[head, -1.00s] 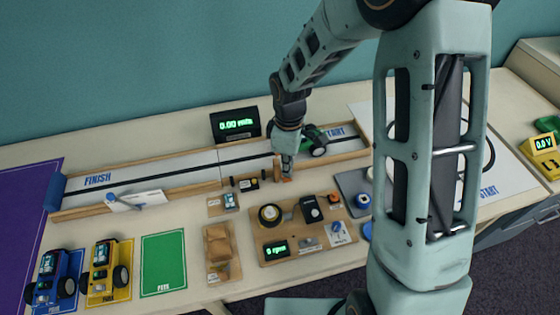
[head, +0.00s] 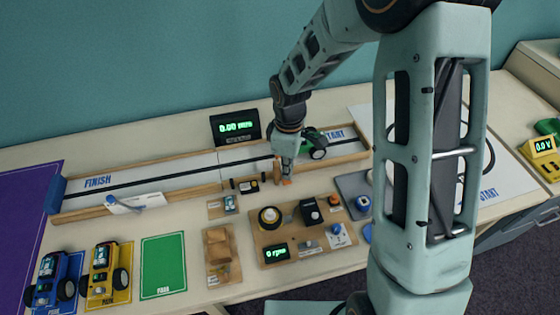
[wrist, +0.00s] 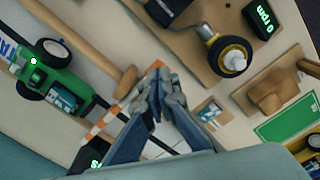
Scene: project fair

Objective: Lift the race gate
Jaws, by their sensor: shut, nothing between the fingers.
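The race gate, an orange-and-white striped bar (wrist: 100,128), runs diagonally across the track beside my gripper in the wrist view. Its upper end is close to the fingertips, and a wooden post (wrist: 126,82) stands next to it. In the head view only a small orange bit of the gate (head: 287,182) shows under my gripper (head: 286,178), the rest being hidden by the arm. My gripper (wrist: 166,82) is shut and empty in the wrist view. Its fingers are beside the bar's end; I cannot tell whether they touch it.
A green car (head: 316,147) sits on the track (head: 140,180) just right of my gripper. A motor board (head: 285,225) lies in front of the track, with a wooden block board (head: 218,255) left of it. A timer display (head: 236,126) stands behind the track.

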